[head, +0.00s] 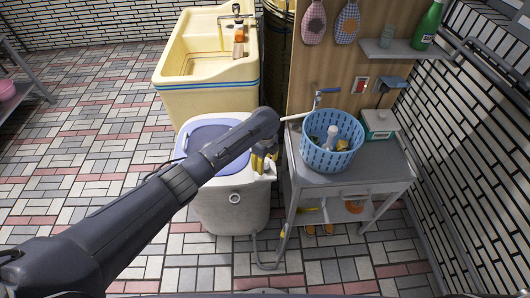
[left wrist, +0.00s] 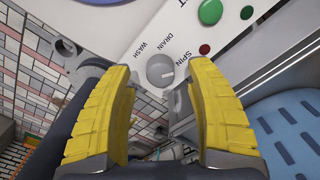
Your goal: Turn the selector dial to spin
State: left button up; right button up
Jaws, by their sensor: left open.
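The selector dial (left wrist: 160,70) is a grey round knob on a white panel, with the words WASH, DRAIN and SPIN around it. I cannot tell for sure which word it points to. The panel belongs to the pale washing machine (head: 232,208) with a bluish lid, in the middle of the head view. My left gripper (head: 263,162) hangs over the machine's right end, hiding the panel there. In the left wrist view its yellow fingers (left wrist: 161,85) are open, apart on either side of the dial, with nothing held. My right gripper is not in view.
A green button (left wrist: 210,12) and a red light (left wrist: 204,49) are on the panel near the dial. A blue basket (head: 332,158) stands close right on a grey side table (head: 375,165). A cream sink (head: 208,98) is behind. Tiled floor at left is clear.

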aim_at(265, 165)
pick_arm(q)
notch_tip(265, 165, up, 9)
jog(key=shift+r, duration=0.15)
dwell(0.4)
